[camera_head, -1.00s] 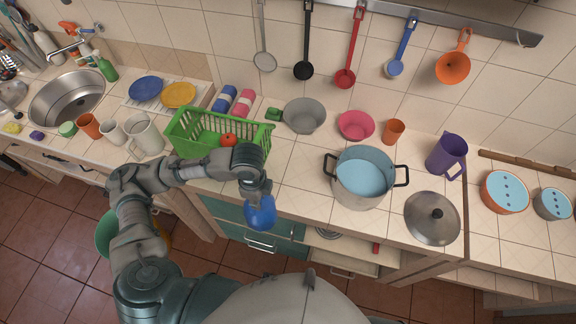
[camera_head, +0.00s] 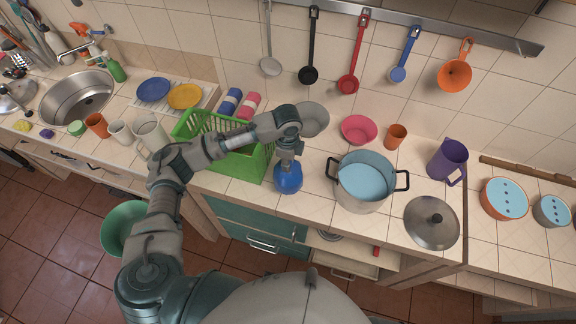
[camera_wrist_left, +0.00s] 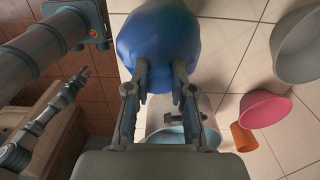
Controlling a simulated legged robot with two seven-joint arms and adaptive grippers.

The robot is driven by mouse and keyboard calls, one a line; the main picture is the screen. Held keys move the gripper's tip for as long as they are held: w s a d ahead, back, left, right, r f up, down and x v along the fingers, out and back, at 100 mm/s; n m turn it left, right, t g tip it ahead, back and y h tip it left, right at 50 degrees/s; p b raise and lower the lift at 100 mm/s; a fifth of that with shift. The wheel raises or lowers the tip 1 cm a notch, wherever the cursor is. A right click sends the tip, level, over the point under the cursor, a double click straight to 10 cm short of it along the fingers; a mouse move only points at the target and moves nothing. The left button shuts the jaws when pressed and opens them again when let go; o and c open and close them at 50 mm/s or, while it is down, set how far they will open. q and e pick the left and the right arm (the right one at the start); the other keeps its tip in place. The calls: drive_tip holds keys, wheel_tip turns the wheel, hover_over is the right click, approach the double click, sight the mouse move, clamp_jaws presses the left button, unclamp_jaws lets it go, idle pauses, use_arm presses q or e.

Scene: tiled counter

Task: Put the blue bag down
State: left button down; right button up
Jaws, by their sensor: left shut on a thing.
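The blue bag (camera_head: 288,178) is a rounded blue bundle between the green basket and the big pot, at the counter's front part. It also fills the top middle of the left wrist view (camera_wrist_left: 158,40). My left gripper (camera_head: 287,160) is shut on its upper part, with a finger on each side of it in the wrist view (camera_wrist_left: 160,75). I cannot tell whether the bag touches the counter (camera_head: 318,205). My right gripper (camera_wrist_left: 79,79) seems to show small at the left of the wrist view, away from the bag; its fingers are unclear.
The green basket (camera_head: 253,165) stands left of the bag, partly behind my arm. The pot (camera_head: 362,195) with blue inside is close on the right, with a lid (camera_head: 432,222) beyond it. A grey bowl (camera_head: 313,120) and a pink bowl (camera_head: 358,129) stand behind.

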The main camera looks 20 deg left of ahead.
use_arm(q)
wheel_tip(320, 180, down, 3)
drive_tip(key=shift+w+a+f+p, duration=0.1)
drive_tip(key=shift+a+f+p, duration=0.05)
drive_tip(key=shift+p, duration=0.25)
drive_tip(key=shift+f, duration=0.1)
drive_tip(key=shift+a, duration=0.1)
drive_tip(key=c, duration=1)
unclamp_jaws()
drive_tip(key=shift+d, duration=0.2)
wheel_tip(320, 180, up, 12)
drive_tip(key=shift+r+b, duration=0.1)
drive_tip(key=shift+b, duration=0.65)
